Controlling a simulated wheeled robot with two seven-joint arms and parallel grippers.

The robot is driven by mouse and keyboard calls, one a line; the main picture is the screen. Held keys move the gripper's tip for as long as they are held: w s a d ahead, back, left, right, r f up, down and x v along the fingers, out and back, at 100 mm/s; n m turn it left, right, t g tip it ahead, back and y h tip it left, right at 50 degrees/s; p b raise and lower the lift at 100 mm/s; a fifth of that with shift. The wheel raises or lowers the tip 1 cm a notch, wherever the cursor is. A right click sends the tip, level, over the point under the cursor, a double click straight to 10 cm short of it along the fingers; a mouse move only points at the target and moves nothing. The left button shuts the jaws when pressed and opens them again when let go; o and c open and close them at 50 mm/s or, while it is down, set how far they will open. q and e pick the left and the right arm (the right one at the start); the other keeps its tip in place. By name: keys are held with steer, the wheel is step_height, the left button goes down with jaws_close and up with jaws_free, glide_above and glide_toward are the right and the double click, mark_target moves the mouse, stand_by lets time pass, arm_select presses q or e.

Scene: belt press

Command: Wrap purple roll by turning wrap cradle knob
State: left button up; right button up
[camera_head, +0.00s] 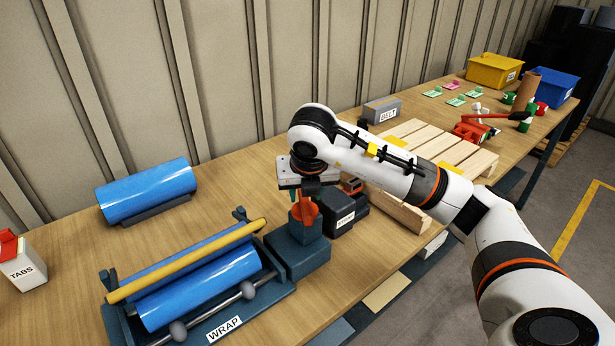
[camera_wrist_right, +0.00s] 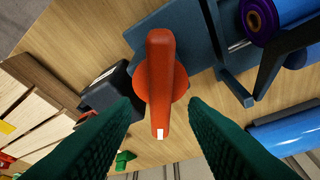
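The wrap cradle (camera_head: 265,298), labelled WRAP, lies at the front left of the table and holds blue rolls under a yellow bar. Its orange-red knob (camera_head: 304,212) sits on a dark block at the cradle's right end. In the right wrist view the knob (camera_wrist_right: 160,75) is a long handle on a round disc, with a white mark at its lower end. My right gripper (camera_wrist_right: 162,112) points down over the knob, fingers apart on either side of the handle, with gaps visible. A purple roll end (camera_wrist_right: 258,20) shows beside the cradle's blue roll. My left gripper is out of view.
A loose blue roll (camera_head: 148,190) lies behind the cradle. A TABS box (camera_head: 20,262) is at the left. A dark labelled box (camera_head: 338,213) stands close right of the knob, near a wooden pallet (camera_head: 440,150). Yellow (camera_head: 493,70) and blue (camera_head: 545,86) bins stand at the far end.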

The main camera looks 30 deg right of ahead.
steer(key=v, duration=1)
steer(key=shift+s+f, duration=0.1)
stand_by(0.8)
